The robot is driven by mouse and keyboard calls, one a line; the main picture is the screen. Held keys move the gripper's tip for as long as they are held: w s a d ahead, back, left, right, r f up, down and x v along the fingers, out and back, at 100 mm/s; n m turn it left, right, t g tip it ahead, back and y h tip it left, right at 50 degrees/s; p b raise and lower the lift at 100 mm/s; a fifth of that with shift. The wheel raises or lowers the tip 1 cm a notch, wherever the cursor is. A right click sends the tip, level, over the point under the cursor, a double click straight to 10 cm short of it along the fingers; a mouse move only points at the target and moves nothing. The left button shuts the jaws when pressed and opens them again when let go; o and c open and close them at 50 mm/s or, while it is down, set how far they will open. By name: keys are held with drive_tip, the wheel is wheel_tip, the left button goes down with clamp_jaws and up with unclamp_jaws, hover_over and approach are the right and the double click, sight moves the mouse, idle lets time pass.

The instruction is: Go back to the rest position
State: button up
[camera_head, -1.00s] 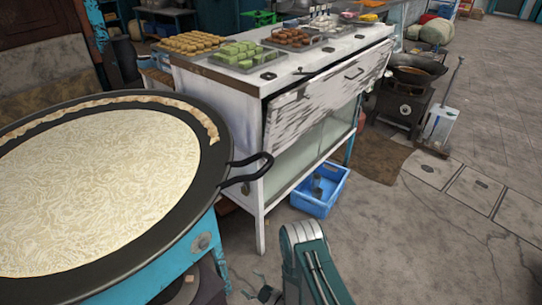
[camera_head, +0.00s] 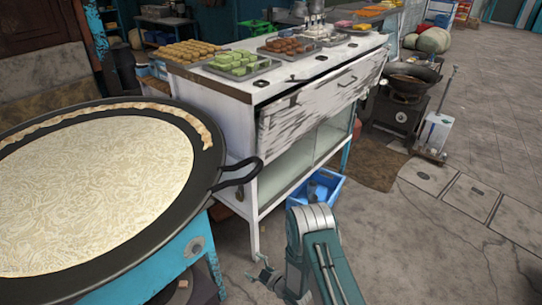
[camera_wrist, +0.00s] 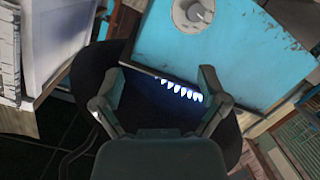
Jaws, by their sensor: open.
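My arm rises from the bottom middle of the head view, bent at a grey joint. My gripper (camera_head: 266,276) is low, left of that joint, in front of the cart and right of the blue stove. It is small and dark there. In the wrist view my gripper (camera_wrist: 161,80) has two fingers spread apart with nothing between them. Beyond the fingers the wrist view shows a blue panel with a round knob (camera_wrist: 193,12) and a row of bright bluish-white flames (camera_wrist: 182,90) in a dark hollow.
A wide black pan (camera_head: 205,175) of milk sits on the blue stove (camera_head: 165,265) at left, its handle jutting right. A white cart (camera_head: 215,100) with sweet trays stands behind. A blue crate (camera_head: 330,190) is under its right side.

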drive_tip(key=w+d+r+m+h, duration=0.1)
drive_tip(key=w+d+r+h, duration=0.2)
drive_tip(key=r, duration=0.5)
drive_tip(key=w+d+r+m+h, duration=0.2)
drive_tip(key=w+r, duration=0.3)
drive_tip(key=r, duration=0.3)
drive_tip(key=s+d+r+m+h, duration=0.1)
drive_tip(key=d+r+m+h, duration=0.1)
drive_tip(key=d+r, duration=0.45)
drive_tip(key=s+d+r+m+h, duration=0.2)
drive_tip(key=d+r, duration=0.1)
drive_tip(key=r, duration=0.6)
drive_tip(key=s+d+r+m+g+h, duration=0.2)
drive_tip(key=s+d+r+m+h, duration=0.3)
drive_tip(key=s+r, duration=0.65)
drive_tip(key=s+d+r+m+g+y, duration=0.1)
drive_tip(key=s, duration=0.9)
drive_tip(key=s+d+r+m+g+y, duration=0.1)
drive_tip(key=s+m+g, duration=0.1)
drive_tip(key=s, duration=0.8)
drive_tip(key=shift+s+r+m, duration=0.3)
drive_tip(key=shift+s, duration=0.05)
drive_tip(key=shift+d, duration=0.1)
